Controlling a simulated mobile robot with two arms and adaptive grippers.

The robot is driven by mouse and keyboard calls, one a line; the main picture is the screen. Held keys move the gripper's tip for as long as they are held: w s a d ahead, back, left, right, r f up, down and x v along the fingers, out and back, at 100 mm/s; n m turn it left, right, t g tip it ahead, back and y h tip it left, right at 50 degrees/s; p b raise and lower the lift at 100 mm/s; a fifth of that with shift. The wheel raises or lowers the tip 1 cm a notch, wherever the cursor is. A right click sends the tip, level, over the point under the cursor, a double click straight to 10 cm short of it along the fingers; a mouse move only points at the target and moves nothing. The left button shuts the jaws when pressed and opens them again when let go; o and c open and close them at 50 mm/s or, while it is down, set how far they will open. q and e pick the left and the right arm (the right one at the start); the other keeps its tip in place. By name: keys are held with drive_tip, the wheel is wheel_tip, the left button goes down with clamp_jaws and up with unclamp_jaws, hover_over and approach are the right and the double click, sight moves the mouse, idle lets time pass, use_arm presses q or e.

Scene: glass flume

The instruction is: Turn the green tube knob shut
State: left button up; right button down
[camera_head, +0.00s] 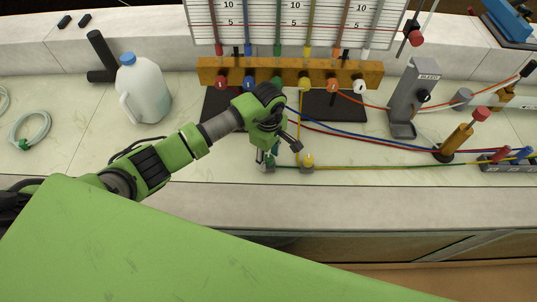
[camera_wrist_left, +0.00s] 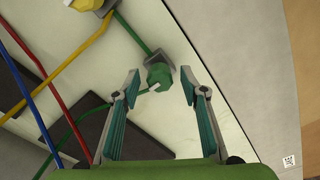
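The green tube knob (camera_wrist_left: 160,76) sits on a small grey block (camera_wrist_left: 158,58) on the bench, with a white mark on it and a green tube (camera_wrist_left: 131,37) running into the block. In the left wrist view it lies ahead of and between the fingers of my left gripper (camera_wrist_left: 161,84), which are spread apart and not touching it as far as I can see. In the head view my left gripper (camera_head: 278,154) points down at the bench, and the green knob (camera_head: 269,161) is partly hidden by it. My right gripper is not in view.
A yellow knob (camera_head: 308,160) on its own block stands just right of the green one. Behind is a wooden manifold (camera_head: 205,72) with coloured knobs and tubes. A white jug (camera_head: 146,92) stands left, a grey stand (camera_head: 410,97) right. The bench front is clear.

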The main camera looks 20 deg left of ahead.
use_arm(q)
drive_tip(key=c, duration=1.1)
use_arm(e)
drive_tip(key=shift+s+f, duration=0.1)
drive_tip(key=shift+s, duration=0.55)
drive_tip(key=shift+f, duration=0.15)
